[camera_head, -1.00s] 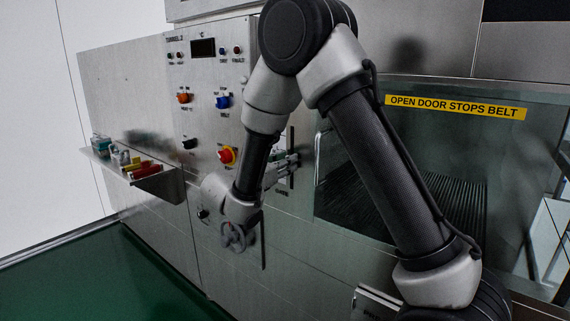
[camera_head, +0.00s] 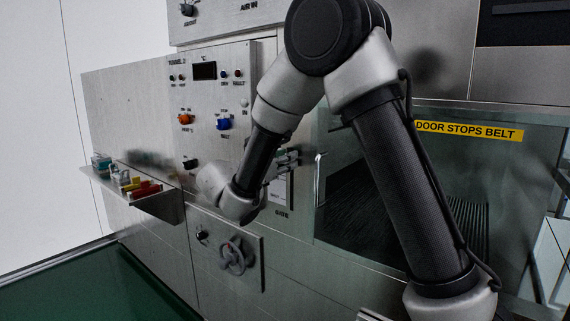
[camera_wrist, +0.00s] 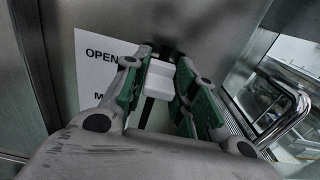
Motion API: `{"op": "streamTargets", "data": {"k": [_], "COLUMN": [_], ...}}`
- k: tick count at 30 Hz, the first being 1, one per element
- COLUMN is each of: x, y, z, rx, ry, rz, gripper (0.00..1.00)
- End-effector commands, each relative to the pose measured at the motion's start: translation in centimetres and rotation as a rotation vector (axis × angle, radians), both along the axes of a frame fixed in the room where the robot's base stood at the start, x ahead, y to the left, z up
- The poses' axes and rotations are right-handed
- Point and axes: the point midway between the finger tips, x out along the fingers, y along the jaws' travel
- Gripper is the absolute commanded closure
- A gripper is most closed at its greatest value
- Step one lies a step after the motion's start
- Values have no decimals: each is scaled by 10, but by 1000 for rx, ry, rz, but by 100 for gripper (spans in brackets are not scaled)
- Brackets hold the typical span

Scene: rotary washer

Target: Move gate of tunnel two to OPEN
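The gate handle of tunnel two shows in the wrist view as a white block (camera_wrist: 160,79) between my fingertips. The gate label plate (camera_wrist: 97,65) beside it reads "OPEN" at the top, and the handle is near that word's height; the lower words are partly hidden. In the head view the "GATE" marking (camera_head: 282,212) is below the plate on the steel panel. My gripper (camera_wrist: 163,85) has green pads on both sides of the block and looks shut on it. In the head view my gripper (camera_head: 287,160) is at the upper part of the gate slot, partly hidden by my arm.
A handwheel (camera_head: 235,257) is below. The control panel (camera_head: 207,120) with knobs is left, and a shelf with coloured items (camera_head: 132,190) is farther left. A glass door with a yellow sign (camera_head: 470,131) is right; its bar handle (camera_wrist: 290,118) is close to my gripper.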

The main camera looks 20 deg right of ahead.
Motion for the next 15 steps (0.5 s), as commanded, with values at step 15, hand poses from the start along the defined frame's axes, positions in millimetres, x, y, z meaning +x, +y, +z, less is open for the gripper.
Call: {"op": "streamTargets", "data": {"k": [15], "x": [-5], "y": [8], "z": [-1], "rx": [0], "ry": [1], "rz": [2], "gripper": [52]}}
